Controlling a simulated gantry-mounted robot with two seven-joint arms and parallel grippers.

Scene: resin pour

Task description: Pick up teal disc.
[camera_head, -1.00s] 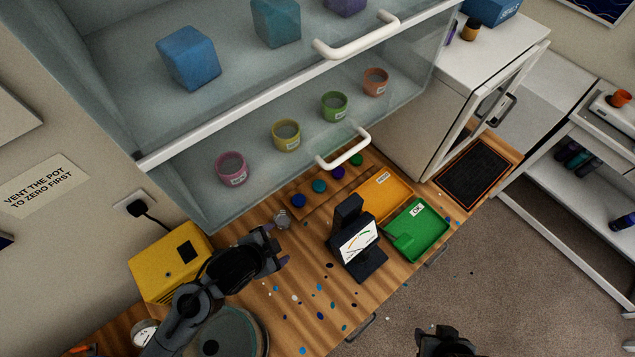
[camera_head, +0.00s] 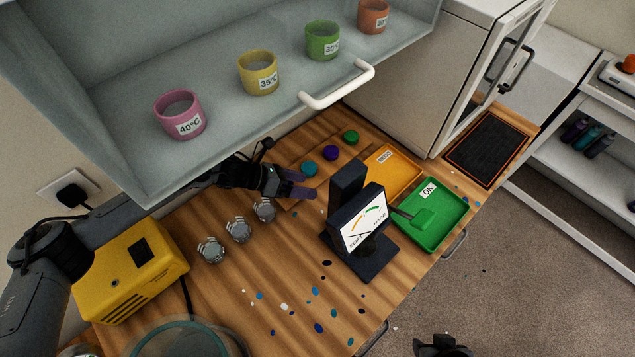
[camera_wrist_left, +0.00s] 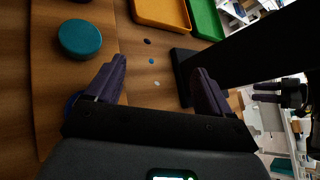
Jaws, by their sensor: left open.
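The teal disc (camera_head: 310,168) lies on the wooden board (camera_head: 291,206) under the cabinet. In the left wrist view the teal disc (camera_wrist_left: 80,38) is at upper left, beyond and to the left of the fingertips. My left gripper (camera_head: 304,185) is open and empty, just in front of the disc and apart from it; its two purple fingers (camera_wrist_left: 158,70) also show in the left wrist view. A blue disc (camera_wrist_left: 71,103) is partly hidden by the left finger there. My right gripper (camera_head: 442,347) shows only in part at the bottom edge.
A purple disc (camera_head: 331,153) and a green disc (camera_head: 350,138) lie farther along the board. A dark dial gauge (camera_head: 364,232) stands right of the gripper. An orange tray (camera_head: 405,172) and a green tray (camera_head: 437,204) lie beyond. The glass cabinet (camera_head: 300,75) overhangs the board.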

